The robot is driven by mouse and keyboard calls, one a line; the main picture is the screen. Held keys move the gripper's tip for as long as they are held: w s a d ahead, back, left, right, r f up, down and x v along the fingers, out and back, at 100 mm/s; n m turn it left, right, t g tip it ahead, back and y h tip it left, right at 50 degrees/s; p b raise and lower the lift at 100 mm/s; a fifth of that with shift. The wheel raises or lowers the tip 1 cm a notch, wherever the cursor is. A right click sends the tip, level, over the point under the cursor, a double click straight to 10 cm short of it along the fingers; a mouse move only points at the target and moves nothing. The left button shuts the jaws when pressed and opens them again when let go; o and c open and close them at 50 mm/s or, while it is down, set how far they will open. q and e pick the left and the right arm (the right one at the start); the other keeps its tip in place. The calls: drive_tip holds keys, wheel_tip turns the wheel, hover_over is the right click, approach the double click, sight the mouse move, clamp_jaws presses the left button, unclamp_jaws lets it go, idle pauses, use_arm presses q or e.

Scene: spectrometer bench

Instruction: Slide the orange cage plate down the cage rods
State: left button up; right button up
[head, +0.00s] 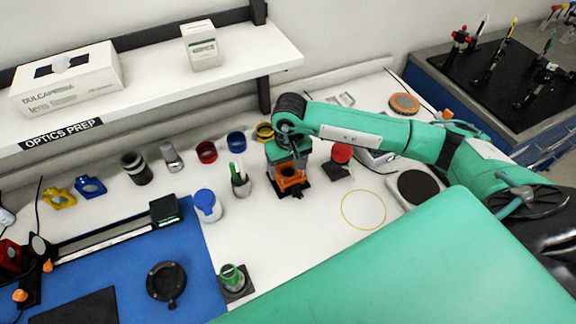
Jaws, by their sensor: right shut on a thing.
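The orange cage plate (291,178) is at the middle of the bench, under the end of my right arm. My right gripper (288,165) points down and is shut on the orange cage plate. The plate sits over a dark base (297,192) on the white bench top. The cage rods are mostly hidden by the gripper and the plate, and I cannot tell how high on them the plate is. My left gripper is not in view.
A red-topped part (341,156) stands close on the right. Coloured rings (236,142) lie behind. The bench in front, by a yellow ring (363,210), is clear.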

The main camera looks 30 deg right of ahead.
drive_tip(key=shift+f+b, duration=0.35)
drive_tip(key=shift+f, duration=0.05)
drive_tip(key=o, duration=1.4)
wheel_tip(320, 180, up, 14)
drive_tip(key=b, duration=0.4)
drive_tip(key=shift+d, duration=0.15)
